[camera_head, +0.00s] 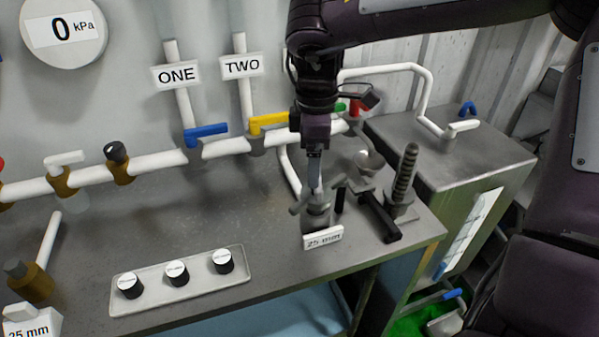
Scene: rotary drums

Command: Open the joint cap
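My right arm comes in from the upper right and its gripper (314,175) points straight down. The visible fingers are narrow and seen nearly edge-on, so I cannot tell whether they are open or shut. The fingertips reach the top of a grey metal fitting with side handles (318,208), which looks like the joint cap. It stands upright on the bench behind a "25 mm" label (323,237). Whether the fingers touch the cap is unclear. My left gripper is not in view.
A tray with three knobs (180,277) lies front left. White pipes with blue (206,131) and yellow (268,122) valve handles run behind. The bench middle is clear.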

